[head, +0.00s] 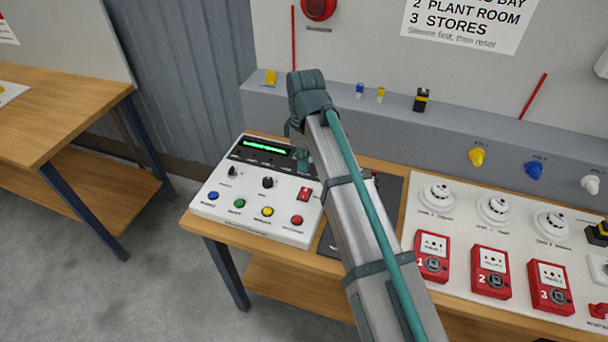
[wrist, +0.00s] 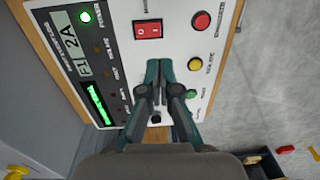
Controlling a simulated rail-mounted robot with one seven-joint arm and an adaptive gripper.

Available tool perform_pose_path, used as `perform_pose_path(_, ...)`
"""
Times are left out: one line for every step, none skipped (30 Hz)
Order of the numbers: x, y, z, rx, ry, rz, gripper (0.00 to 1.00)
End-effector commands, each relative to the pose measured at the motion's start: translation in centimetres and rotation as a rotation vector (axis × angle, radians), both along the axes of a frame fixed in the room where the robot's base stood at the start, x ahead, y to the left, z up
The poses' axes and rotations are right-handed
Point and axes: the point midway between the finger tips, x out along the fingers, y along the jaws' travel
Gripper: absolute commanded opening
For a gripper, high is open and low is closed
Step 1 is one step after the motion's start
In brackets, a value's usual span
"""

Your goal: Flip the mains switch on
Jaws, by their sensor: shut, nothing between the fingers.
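The white control panel (head: 255,227) lies on the wooden bench. Its red rocker switch (head: 304,193) sits near the right edge, and it also shows in the wrist view (wrist: 148,30) at upper middle, with white marks. I cannot tell which side of the rocker is pressed. My gripper (head: 302,160) points down over the panel, partly hidden by my arm in the head view. In the wrist view its fingertips (wrist: 159,63) are together with nothing between them. They appear short of the switch, with the rocker uncovered; I cannot tell their height over the panel.
The panel has a lit green display (head: 265,147), two black knobs and several coloured buttons, including a red one (head: 297,220). A green lamp (wrist: 85,17) is lit. To the right is a white board with red call points (head: 432,257). A grey ledge (head: 390,115) runs behind.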

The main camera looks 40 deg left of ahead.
Motion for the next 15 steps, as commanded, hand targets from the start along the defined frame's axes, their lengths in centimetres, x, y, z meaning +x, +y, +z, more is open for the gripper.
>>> perform_pose_path(0.0,0.1,0.5,0.001,-0.001,0.0,0.0)
perform_pose_path(-0.1,0.1,0.8,0.0,0.0,0.0,0.0)
perform_pose_path(-0.1,0.0,1.2,0.001,-0.001,0.0,0.0)
perform_pose_path(-0.1,0.0,1.4,0.001,-0.001,0.0,0.0)
perform_pose_path(-0.2,0.0,1.6,0.001,-0.001,0.0,0.0)
perform_pose_path(-0.2,0.0,1.8,0.0,0.0,0.0,0.0)
perform_pose_path(-0.2,0.0,2.0,0.0,0.0,0.0,0.0)
perform_pose_path(-0.2,0.0,2.1,0.0,0.001,0.0,0.0)
perform_pose_path(-0.3,-0.1,2.2,0.0,0.001,0.0,0.0)
perform_pose_path(-0.3,-0.1,2.2,-0.001,0.001,0.0,0.0)
perform_pose_path(-0.3,-0.1,2.2,-0.001,0.001,0.0,0.0)
perform_pose_path(-0.3,-0.1,2.3,-0.001,0.001,-0.001,0.0)
perform_pose_path(-0.3,-0.1,2.3,-0.001,0.001,-0.001,0.0)
perform_pose_path(-0.3,-0.1,2.3,-0.001,0.001,-0.001,0.0)
perform_pose_path(-0.3,-0.1,2.3,-0.001,0.001,-0.001,0.0)
